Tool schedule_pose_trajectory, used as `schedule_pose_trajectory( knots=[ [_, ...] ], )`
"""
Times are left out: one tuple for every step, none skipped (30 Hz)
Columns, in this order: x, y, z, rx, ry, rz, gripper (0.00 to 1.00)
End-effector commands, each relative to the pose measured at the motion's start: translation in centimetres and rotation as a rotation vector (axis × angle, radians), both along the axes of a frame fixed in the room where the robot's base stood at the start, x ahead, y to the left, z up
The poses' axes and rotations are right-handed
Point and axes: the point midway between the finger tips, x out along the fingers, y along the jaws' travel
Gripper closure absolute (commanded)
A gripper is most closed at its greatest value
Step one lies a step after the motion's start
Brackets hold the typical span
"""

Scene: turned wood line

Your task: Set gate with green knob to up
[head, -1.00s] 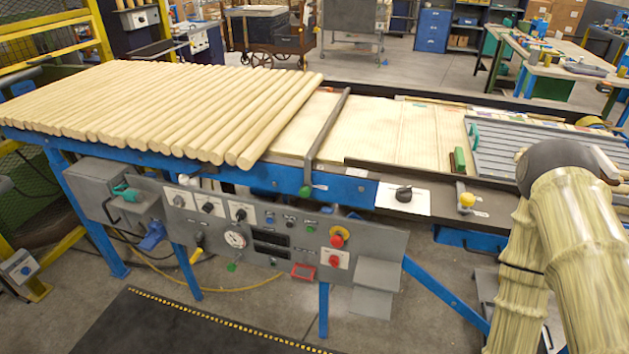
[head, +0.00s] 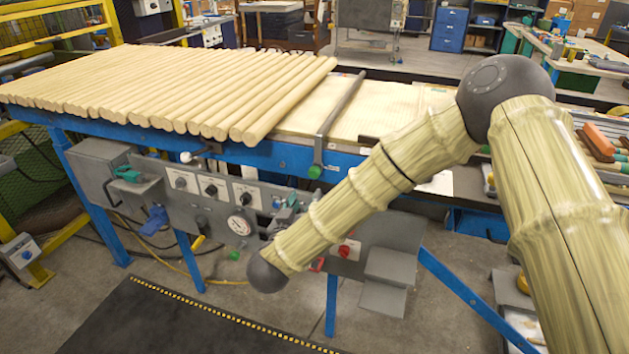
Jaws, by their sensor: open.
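The gate with the green knob is a grey bar (head: 341,108) lying low across the line, just right of the wooden rods. Its green knob (head: 315,172) is at the near end, over the blue front rail. My arm reaches down and left in front of the control panel. My gripper (head: 289,203) shows small and partly hidden beyond my forearm, in front of the panel. It is open and empty, below and left of the green knob, and apart from it.
Many turned wooden rods (head: 180,90) lie side by side on the left. The control panel (head: 385,238), with dials and buttons, hangs below the rail. A dark mat (head: 150,320) lies on the floor in front. My arm hides part of the line's right side.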

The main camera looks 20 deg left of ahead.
Motion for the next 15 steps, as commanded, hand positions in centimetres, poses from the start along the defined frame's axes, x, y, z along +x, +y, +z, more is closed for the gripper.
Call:
schedule_pose_trajectory(
  knots=[
    [0.0, 0.6, 0.9, -0.002, -0.019, -0.014, 0.49],
    [0.0, 0.9, 1.3, -0.004, -0.026, -0.020, 0.49],
    [0.0, 1.0, 1.7, -0.006, -0.032, -0.028, 0.49],
    [0.1, 1.1, 1.9, -0.007, -0.035, -0.031, 0.49],
    [0.2, 1.2, 2.1, -0.007, -0.036, -0.033, 0.49],
    [0.5, 1.2, 2.2, -0.007, -0.038, -0.035, 0.49],
    [0.8, 1.1, 2.2, -0.007, -0.038, -0.035, 0.49],
    [1.1, 1.1, 2.2, -0.006, -0.038, -0.036, 0.49],
    [1.6, 1.1, 2.2, -0.007, -0.037, -0.036, 0.49],
    [2.0, 1.0, 2.2, -0.007, -0.036, -0.036, 0.49],
    [2.4, 1.0, 2.2, -0.007, -0.036, -0.036, 0.49],
    [3.1, 1.0, 2.2, -0.007, -0.037, -0.036, 0.49],
    [3.6, 1.0, 2.2, -0.007, -0.037, -0.035, 0.49],
    [4.1, 1.0, 2.2, -0.006, -0.036, -0.035, 0.49],
    [4.8, 0.9, 2.2, -0.006, -0.037, -0.036, 0.49]
  ],
)
